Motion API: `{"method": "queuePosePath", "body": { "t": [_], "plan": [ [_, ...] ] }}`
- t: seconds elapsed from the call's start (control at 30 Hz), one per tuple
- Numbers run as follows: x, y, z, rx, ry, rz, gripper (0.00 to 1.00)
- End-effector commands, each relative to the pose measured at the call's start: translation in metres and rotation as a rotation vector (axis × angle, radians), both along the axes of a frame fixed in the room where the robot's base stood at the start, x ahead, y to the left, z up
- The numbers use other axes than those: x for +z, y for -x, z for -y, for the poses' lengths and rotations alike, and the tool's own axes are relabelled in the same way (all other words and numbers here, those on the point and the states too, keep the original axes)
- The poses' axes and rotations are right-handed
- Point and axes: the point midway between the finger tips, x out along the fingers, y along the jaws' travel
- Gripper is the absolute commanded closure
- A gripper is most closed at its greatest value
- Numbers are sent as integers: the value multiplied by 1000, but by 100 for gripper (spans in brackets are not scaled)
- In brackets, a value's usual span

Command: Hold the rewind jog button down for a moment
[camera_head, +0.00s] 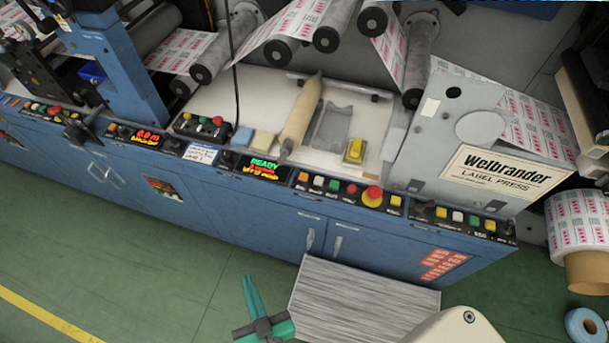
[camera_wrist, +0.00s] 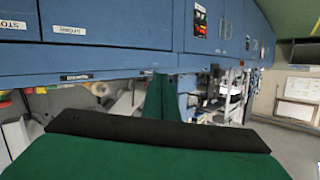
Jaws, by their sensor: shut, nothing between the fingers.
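In the head view a control panel (camera_head: 465,219) at the right end of the blue machine carries yellow, white, green and yellow buttons. A middle panel (camera_head: 345,190) carries several coloured buttons, a red mushroom button (camera_head: 372,195) and a yellow button (camera_head: 396,201). The labels are too small to read, so I cannot tell which is the rewind jog button. My gripper (camera_head: 249,283) has green fingers, shut and empty, over the green floor in front of the cabinets, apart from every button. In the wrist view its fingers (camera_wrist: 160,82) point toward the machine.
Blue cabinets (camera_head: 250,225) with door handles form the machine's front. A grey striped platform (camera_head: 350,300) lies on the floor before it. Printed label rolls stand at the right. Open green floor (camera_head: 120,250) lies at the left.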

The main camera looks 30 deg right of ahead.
Motion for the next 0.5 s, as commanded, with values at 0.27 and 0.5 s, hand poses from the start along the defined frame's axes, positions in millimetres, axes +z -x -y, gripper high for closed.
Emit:
{"method": "queuePosePath", "body": {
  "t": [0.27,0.5],
  "plan": [
    [21,-114,12,31,-42,47,100],
    [64,-195,37,141,16,93,100]
  ]
}}
